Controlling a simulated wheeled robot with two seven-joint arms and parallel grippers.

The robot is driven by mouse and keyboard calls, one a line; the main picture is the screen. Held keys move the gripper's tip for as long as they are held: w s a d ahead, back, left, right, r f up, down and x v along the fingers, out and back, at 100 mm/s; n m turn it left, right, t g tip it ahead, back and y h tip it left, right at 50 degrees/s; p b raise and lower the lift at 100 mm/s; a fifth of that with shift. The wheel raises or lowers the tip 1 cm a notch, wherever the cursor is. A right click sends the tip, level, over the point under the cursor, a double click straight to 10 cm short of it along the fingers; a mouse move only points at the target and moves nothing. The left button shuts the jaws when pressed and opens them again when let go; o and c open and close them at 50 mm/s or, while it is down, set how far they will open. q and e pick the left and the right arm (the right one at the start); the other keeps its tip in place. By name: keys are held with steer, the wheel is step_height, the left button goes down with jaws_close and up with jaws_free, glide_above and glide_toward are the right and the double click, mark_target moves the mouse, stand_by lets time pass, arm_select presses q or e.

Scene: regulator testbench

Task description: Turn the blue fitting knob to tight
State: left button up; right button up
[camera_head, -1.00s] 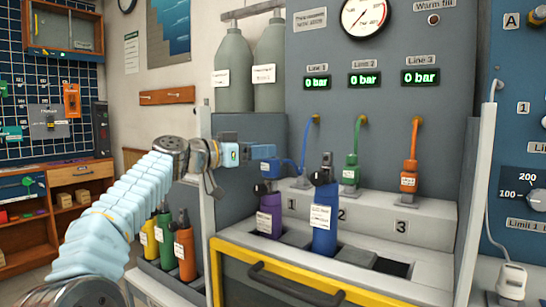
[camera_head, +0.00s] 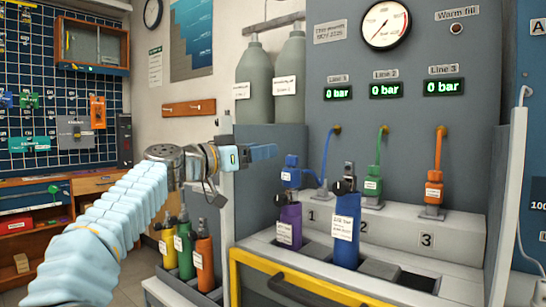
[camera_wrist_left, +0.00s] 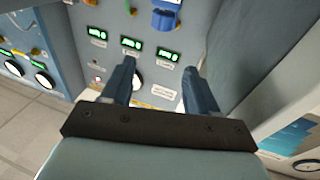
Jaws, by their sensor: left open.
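The blue fitting (camera_head: 290,171) with its knob sits on top of the purple cylinder (camera_head: 289,224) at place 1, and a blue hose runs from it to the panel. My left gripper (camera_head: 268,152) is at the upper left of the blue fitting in the head view, pointing right, apart from it. In the left wrist view a blue part (camera_wrist_left: 165,18), which looks like the fitting, shows at the top edge, beyond the fingers. There the left gripper (camera_wrist_left: 160,85) is open with nothing between its fingers. My right gripper is not in view.
A blue cylinder (camera_head: 346,230) stands close by, in front of place 2. Green (camera_head: 373,182) and orange (camera_head: 433,188) fittings are on their hoses to the right. The three line displays read 0 bar. Two grey cylinders (camera_head: 253,85) stand behind.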

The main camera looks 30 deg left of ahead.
arm_select(q)
steer(key=w+d+r+n+t+y+p, duration=0.2)
steer(key=d+r+n+y+p, duration=0.1)
steer(key=d+r+n+y, duration=0.1)
steer(key=n+g+y+p, duration=0.4)
steer(key=n+y, duration=0.1)
steer(key=y, duration=0.6)
glide_toward(291, 158)
steer(key=x, duration=1.1)
steer(key=shift+w+a, duration=0.1)
steer(key=shift+w, duration=0.25)
